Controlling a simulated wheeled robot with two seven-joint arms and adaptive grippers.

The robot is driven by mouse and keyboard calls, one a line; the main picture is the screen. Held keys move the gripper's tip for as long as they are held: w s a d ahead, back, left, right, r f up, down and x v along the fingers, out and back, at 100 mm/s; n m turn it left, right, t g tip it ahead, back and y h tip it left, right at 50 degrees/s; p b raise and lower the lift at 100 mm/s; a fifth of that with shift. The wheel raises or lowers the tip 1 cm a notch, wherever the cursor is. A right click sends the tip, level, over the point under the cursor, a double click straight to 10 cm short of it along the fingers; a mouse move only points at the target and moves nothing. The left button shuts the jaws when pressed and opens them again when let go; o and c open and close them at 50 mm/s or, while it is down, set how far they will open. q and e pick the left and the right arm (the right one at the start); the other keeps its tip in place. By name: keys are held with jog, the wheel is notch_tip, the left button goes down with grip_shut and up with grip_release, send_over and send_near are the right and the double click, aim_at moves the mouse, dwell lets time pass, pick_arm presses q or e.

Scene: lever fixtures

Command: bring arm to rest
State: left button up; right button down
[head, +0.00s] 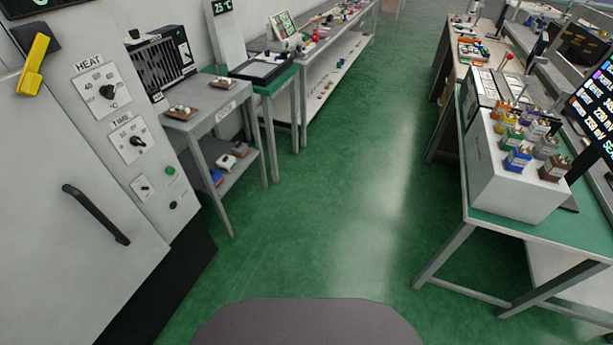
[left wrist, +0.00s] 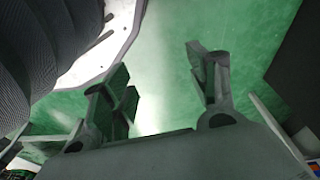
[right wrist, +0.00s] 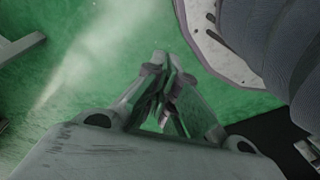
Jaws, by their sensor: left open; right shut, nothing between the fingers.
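Neither arm shows in the head view. In the left wrist view my left gripper (left wrist: 165,85) has its two fingers spread wide apart with nothing between them, over the green floor. In the right wrist view my right gripper (right wrist: 164,62) has its fingertips together and holds nothing, also over the green floor. Neither gripper touches any fixture in these views.
A large grey cabinet with HEAT and TIMER dials (head: 107,92) and a black handle (head: 96,214) stands at left. A small grey table (head: 207,113) stands behind it. A green-topped bench (head: 560,225) with a white connector box (head: 513,190) is at right. The green floor (head: 340,220) between is clear.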

pick_arm(q)
jog(key=s+a+r+p, duration=0.1)
jog(key=s+a+p, duration=0.2)
jog(key=s+p, duration=0.5)
jog(key=s+a+r+p, duration=0.1)
jog(key=s+a+p, duration=0.2)
jog(key=s+p, duration=0.6)
jog(key=shift+s+g+y, duration=0.3)
jog(key=shift+s+g, duration=0.1)
jog(key=shift+s, duration=0.15)
pick_arm(e)
jog(key=s+d+r, duration=0.1)
jog(key=s+d, duration=0.2)
jog(key=s, duration=0.6)
jog(key=s+d+r, duration=0.1)
jog(key=s+d, duration=0.2)
jog(key=s, duration=0.6)
jog(key=shift+g+h, duration=0.3)
jog(key=shift+g, duration=0.1)
pick_arm(q)
jog(key=shift+s+a, duration=0.1)
jog(key=shift+s, duration=0.05)
pick_arm(e)
jog(key=shift+w, duration=0.15)
